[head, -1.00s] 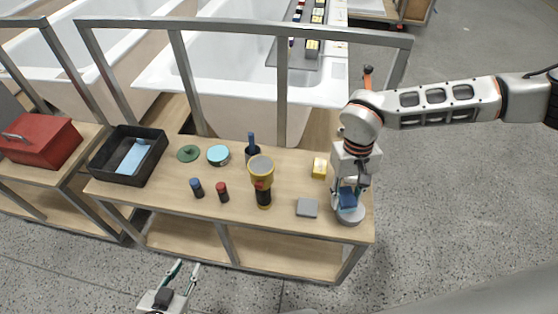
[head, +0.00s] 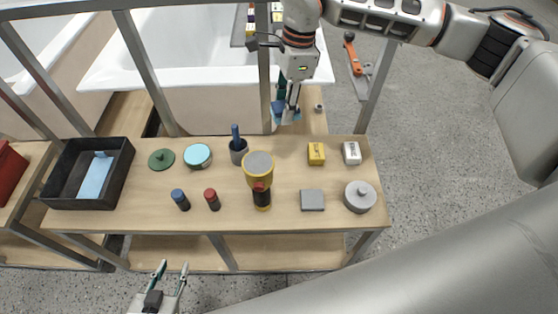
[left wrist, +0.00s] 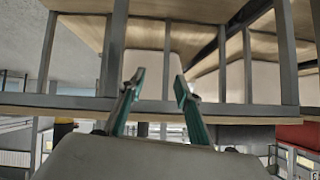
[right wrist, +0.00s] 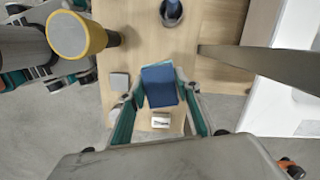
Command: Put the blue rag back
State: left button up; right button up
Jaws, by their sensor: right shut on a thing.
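The blue rag (right wrist: 160,86) is in the right wrist view, a folded dark blue cloth with a lighter blue edge, held between my right gripper's fingers (right wrist: 160,100). In the head view the rag (head: 284,112) hangs under my right gripper (head: 287,110), above the back of the wooden table (head: 290,226). My right gripper is shut on it. My left gripper (head: 172,275) is open and empty, low in front of the table. In the left wrist view its fingers (left wrist: 159,95) stand wide apart below the table.
A black tray (head: 118,180) with a light blue item stands at the table's left end. A cup (head: 238,150), a yellow-topped flashlight (head: 258,165), small bottles, a yellow box (head: 316,153), a white box (head: 351,153) and a round metal pot (head: 360,197) share the tabletop. Metal frame posts rise behind.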

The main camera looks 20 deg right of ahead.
jog(key=m, duration=0.1)
jog(key=w+a+r+m, duration=0.1)
jog(key=m, duration=0.1)
jog(key=shift+w+b, duration=0.15)
jog(key=shift+b, duration=0.15)
jog(key=b, duration=0.2)
send_over(277, 158)
jog(key=f, duration=1.5)
jog(key=shift+d+f, duration=0.2)
jog(key=shift+f, duration=0.2)
notch_tip(277, 158, down, 4)
jog(key=shift+f, duration=0.1)
pick_arm(q)
jog(key=shift+w+a+f, duration=0.1)
jog(key=shift+a+f, duration=0.05)
jog(key=shift+f, duration=0.5)
jog(key=shift+w+a+f, duration=0.1)
jog(key=shift+a+f, duration=0.05)
jog(key=shift+f, duration=0.45)
pick_arm(e)
jog(key=o, duration=1.2)
jog(key=shift+c, duration=0.2)
